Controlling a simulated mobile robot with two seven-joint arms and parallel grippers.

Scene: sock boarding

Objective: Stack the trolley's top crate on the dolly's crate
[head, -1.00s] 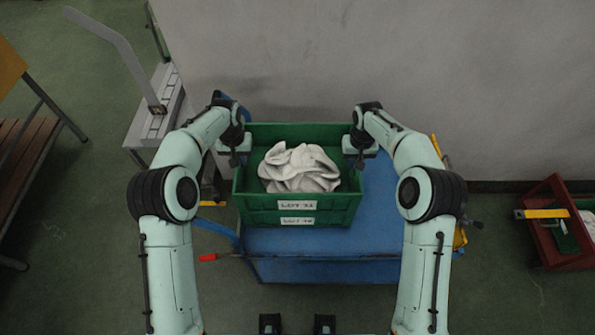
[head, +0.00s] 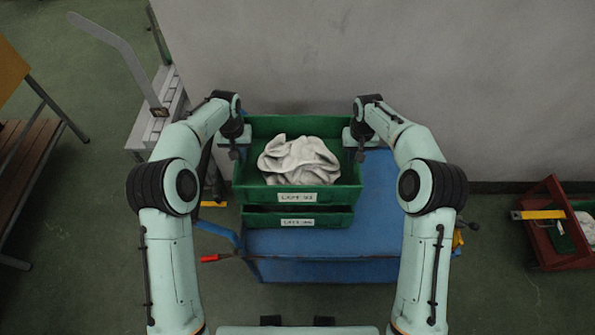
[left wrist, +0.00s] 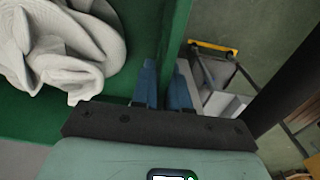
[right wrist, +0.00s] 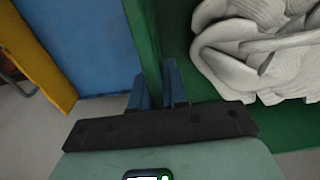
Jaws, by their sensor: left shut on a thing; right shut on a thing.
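The top green crate (head: 243,191), holding crumpled white socks (head: 298,160), is held level above a second green crate (head: 258,217) on the blue trolley (head: 375,225). A dark gap shows between the two crates at the front. My left gripper (head: 237,152) is shut on the top crate's left wall, and my right gripper (head: 358,151) on its right wall. The left wrist view shows the wall (left wrist: 173,40) between the blue fingers; the right wrist view shows the same on the other wall (right wrist: 146,45). I cannot make out the dolly or its crate for certain.
A red crate (head: 545,252) with a yellow-handled item and white cloth stands on the floor at right. A grey stand (head: 160,115) is at left, beside a wooden bench (head: 22,165). A grey wall (head: 400,60) is close behind the trolley. Floor is open in front.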

